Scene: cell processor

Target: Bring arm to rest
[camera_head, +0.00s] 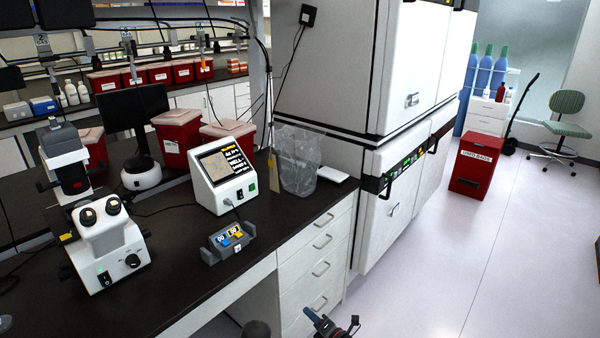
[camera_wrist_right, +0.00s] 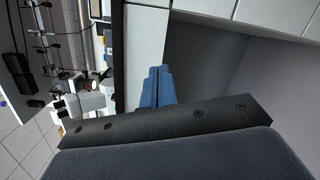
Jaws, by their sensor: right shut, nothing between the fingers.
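My right gripper (camera_head: 322,323) shows at the bottom edge of the head view, in front of the drawer cabinet and below the bench top. In the right wrist view its blue fingers (camera_wrist_right: 156,87) lie together, with nothing held between them. It is apart from the bench and touches nothing that I can see. Most of my right arm is out of the head view. My left gripper is not clearly seen.
The dark bench (camera_head: 190,262) carries a microscope (camera_head: 105,240), a white display device (camera_head: 222,170), a grey-blue device with a small display (camera_head: 229,243) and a clear bin (camera_head: 298,165). White drawers (camera_head: 318,262) stand beneath. A red box (camera_head: 474,168) stands on open floor at right.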

